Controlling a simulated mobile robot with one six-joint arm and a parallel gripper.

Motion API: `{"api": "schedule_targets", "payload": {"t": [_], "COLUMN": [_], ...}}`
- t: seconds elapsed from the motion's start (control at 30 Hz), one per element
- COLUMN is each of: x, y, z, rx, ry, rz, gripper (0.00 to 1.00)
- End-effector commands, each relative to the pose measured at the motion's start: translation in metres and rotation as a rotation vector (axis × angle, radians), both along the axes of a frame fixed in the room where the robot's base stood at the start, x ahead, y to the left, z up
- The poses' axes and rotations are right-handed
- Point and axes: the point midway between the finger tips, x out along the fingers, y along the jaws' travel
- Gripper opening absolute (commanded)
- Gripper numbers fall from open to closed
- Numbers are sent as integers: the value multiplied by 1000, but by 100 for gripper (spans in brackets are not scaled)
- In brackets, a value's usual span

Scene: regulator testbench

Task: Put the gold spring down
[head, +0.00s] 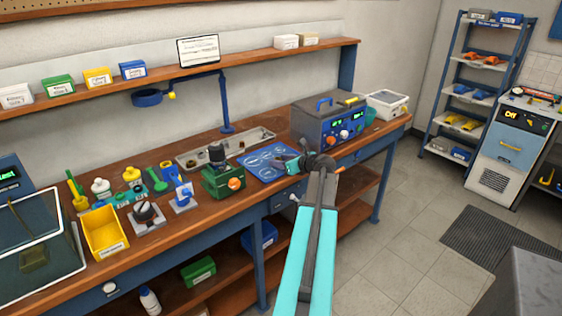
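My gripper (290,164) is over the right part of a blue mat (257,160) on the wooden workbench. The mat has pale round outlines on it. The gripper is small in this view and partly hidden by my wrist, so I cannot tell whether it is open or shut. I cannot make out a gold spring on the mat, on the bench or at the gripper.
A yellow bin (105,233) and several small tools are at left. A metal tray (205,153) lies behind.

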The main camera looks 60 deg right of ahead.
Motion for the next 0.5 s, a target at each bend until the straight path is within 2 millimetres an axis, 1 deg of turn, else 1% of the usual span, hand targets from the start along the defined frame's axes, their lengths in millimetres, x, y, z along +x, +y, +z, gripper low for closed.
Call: {"api": "schedule_targets", "payload": {"t": [0.23,0.37,0.5], "x": [0,0,-9], "y": [0,0,4], "z": [1,4,6], "rx": [0,0,0], "ry": [0,0,0], "rz": [0,0,-1], "gripper": [41,41,41]}}
